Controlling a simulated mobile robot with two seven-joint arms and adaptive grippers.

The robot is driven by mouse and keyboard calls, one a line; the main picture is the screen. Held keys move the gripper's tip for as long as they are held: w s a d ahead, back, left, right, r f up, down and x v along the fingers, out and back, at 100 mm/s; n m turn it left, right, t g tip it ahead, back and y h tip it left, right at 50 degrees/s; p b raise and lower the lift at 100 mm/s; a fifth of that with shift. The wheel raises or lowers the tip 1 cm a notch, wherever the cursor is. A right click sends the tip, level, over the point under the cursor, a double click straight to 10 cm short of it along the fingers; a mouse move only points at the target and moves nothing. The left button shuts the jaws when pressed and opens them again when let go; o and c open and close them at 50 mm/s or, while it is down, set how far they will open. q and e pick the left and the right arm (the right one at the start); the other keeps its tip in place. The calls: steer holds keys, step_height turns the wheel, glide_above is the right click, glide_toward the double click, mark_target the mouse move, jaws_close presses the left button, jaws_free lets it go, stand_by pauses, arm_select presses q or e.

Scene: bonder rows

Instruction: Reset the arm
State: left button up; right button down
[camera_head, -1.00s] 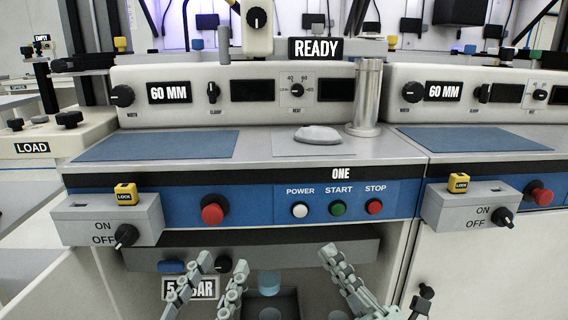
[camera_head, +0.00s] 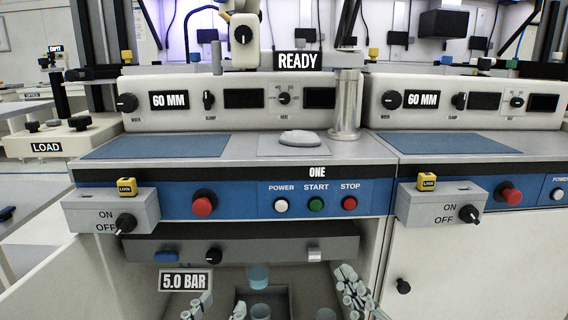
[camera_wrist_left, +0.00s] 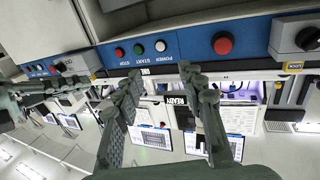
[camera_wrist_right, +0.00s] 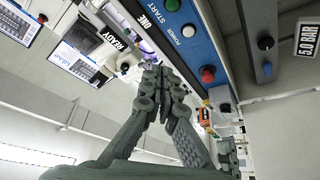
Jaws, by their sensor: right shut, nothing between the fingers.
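My left gripper (camera_head: 219,303) is at the bottom of the head view, in front of the open bay under the bonder marked ONE. In the left wrist view its two fingers (camera_wrist_left: 160,78) stand apart with nothing between them, so it is open. My right gripper (camera_head: 346,276) is at the lower right of the bay in the head view. In the right wrist view its fingertips (camera_wrist_right: 161,74) meet, and it is shut and empty. Both arms are mostly out of the head view.
The bonder's blue front panel (camera_head: 240,205) has power, start and stop buttons. A grey switch box (camera_head: 110,210) sticks out at the left and another (camera_head: 440,205) at the right. A dark tray (camera_head: 284,296) with cups sits in the bay. Blue mats (camera_head: 158,146) lie on the top.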

steer(key=s+f+m+g+h, duration=0.2)
steer(key=s+m+g, duration=0.25)
steer(key=m, duration=0.55)
arm_select(q)
steer(key=a+f+g+y+p, duration=0.3)
steer(key=a+f+g+p, duration=0.2)
steer(key=f, duration=0.8)
arm_select(e)
steer(key=d+f+g+h, duration=0.3)
steer(key=d+f+g, duration=0.15)
steer(key=f, duration=0.85)
arm_select(q)
steer(key=s+a+f+n+g+y+p, duration=0.2)
steer(key=s+a+f+g+y+p, duration=0.1)
steer(key=s+a+f+g, duration=0.6)
steer(key=s+a+f+p, duration=0.1)
steer(key=s+a+f, duration=0.2)
steer(key=f, duration=0.2)
steer(key=shift+s+f+y+p, duration=0.2)
steer(key=shift+y+p, duration=0.1)
steer(key=shift+p, duration=0.1)
arm_select(e)
steer(key=s+d+f+m+g+h, duration=0.1)
steer(key=s+d+f+g+h, duration=0.2)
steer(key=s+d+f+g, duration=0.5)
steer(key=s+d+f, duration=0.4)
steer(key=f, duration=0.2)
steer(key=shift+s+m+h, duration=0.3)
steer(key=shift+s+h, duration=0.05)
steer(key=shift+h, duration=0.05)
